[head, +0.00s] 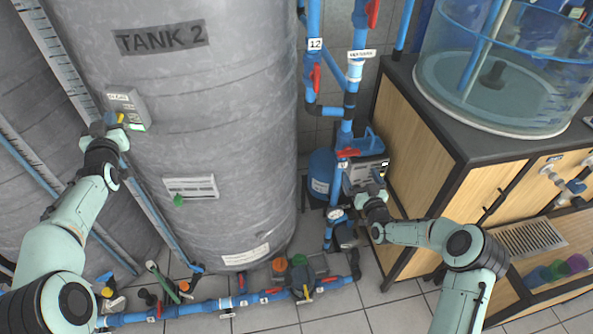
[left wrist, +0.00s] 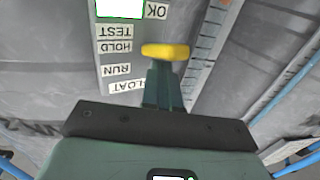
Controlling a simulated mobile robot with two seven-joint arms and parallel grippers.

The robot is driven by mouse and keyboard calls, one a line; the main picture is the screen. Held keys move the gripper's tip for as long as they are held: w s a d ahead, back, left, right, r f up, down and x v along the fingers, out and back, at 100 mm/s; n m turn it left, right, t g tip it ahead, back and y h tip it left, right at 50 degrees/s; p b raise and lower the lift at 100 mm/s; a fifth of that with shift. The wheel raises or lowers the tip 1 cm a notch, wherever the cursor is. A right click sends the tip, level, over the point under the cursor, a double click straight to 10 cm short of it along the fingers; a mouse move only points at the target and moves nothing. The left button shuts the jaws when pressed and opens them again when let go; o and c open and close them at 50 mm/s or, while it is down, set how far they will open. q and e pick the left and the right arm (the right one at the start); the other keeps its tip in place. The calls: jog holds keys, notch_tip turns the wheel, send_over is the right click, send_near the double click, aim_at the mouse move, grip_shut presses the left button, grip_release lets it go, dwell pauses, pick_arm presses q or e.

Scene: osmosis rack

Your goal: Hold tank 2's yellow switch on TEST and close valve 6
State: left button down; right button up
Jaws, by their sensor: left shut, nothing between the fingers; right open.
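The yellow switch (head: 121,118) is on a grey control box (head: 128,108) on tank 2 (head: 200,90). In the left wrist view, the yellow switch (left wrist: 166,52) stands beside the upside-down TEST/HOLD label (left wrist: 114,38). My left gripper (head: 112,124) is shut and empty, its fingertips (left wrist: 164,76) right at the switch; contact is unclear. My right gripper (head: 368,190) is open, low in front of a grey box by the blue piping. A red valve handle (head: 348,153) sits just above it; its small tag is hard to read, so I cannot confirm it is valve 6.
A vertical blue pipe with tag 12 (head: 315,44) has more red handles. A wooden cabinet (head: 425,150) carrying a clear tank (head: 500,75) stands right of my right gripper. Blue floor pipes (head: 215,306) with several valves run along the front. A green-lit screen (left wrist: 120,8) shows above the labels.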

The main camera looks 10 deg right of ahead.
pick_arm(q)
notch_tip(320, 180, up, 8)
jog(key=p, duration=0.3)
jog(key=shift+r, duration=0.25)
pick_arm(e)
notch_tip(320, 180, up, 6)
jog(key=w, duration=0.2)
jog(key=shift+w+f, duration=0.25)
pick_arm(q)
jog(key=s+a+b, duration=0.1)
jog(key=s+b, duration=0.5)
jog(key=s, duration=0.3)
jog(key=shift+a+b, duration=0.2)
jog(key=shift+b, duration=0.15)
pick_arm(e)
jog(key=s+f, duration=0.4)
jog(key=f, duration=0.7)
jog(key=shift+f, duration=0.15)
pick_arm(q)
jog(key=shift+w, duration=0.15)
pick_arm(e)
jog(key=shift+s, duration=0.1)
